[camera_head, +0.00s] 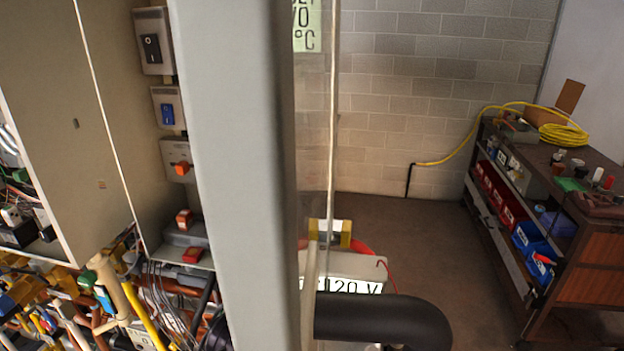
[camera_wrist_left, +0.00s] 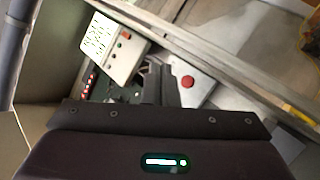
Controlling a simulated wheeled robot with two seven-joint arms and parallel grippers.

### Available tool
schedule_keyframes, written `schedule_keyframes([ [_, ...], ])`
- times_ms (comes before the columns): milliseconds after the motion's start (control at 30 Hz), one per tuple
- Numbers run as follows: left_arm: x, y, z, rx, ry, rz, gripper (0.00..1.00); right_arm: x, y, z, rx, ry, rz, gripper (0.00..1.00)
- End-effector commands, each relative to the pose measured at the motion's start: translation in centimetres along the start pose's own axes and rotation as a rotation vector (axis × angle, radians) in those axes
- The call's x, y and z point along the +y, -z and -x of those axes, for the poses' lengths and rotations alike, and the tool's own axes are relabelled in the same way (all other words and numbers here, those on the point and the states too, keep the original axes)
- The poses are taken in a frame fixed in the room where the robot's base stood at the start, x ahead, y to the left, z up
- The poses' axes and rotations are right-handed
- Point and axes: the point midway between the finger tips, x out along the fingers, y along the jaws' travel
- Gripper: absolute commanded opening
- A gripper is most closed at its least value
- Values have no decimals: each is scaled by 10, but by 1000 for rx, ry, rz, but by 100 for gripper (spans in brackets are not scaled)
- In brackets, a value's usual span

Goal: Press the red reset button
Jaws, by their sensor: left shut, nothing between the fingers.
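In the left wrist view my left gripper (camera_wrist_left: 158,72) has its dark fingers together and empty. A round red button (camera_wrist_left: 187,82) on a pale plate lies just right of the fingers in the picture. It looks apart from them, though the depth between them is hard to judge. In the head view my left gripper is not visible. That view shows an orange-red button (camera_head: 181,168) on a grey box on the cabinet side, and red parts lower down (camera_head: 192,255) and (camera_head: 184,218). I cannot tell which of these matches the wrist view's button. My right gripper is in neither view.
A tall grey post (camera_head: 235,170) blocks the middle of the head view. A black switch (camera_head: 151,48) and a blue switch (camera_head: 167,113) sit above the orange-red button. Pipes and wires crowd the lower left. A workbench (camera_head: 590,240) stands right, with open floor before it.

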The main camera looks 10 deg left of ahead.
Motion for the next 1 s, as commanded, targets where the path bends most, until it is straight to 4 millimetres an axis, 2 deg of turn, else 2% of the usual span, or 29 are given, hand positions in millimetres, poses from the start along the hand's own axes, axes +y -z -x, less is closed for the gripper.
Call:
schedule_keyframes([
  [200, -16, 16, -23, -1, -2, -2, 0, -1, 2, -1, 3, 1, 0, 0],
  [400, -27, 27, -37, 0, -2, 0, 0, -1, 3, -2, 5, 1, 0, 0],
  [1000, -31, 32, -44, 0, 0, 0, 0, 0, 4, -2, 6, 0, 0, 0],
])
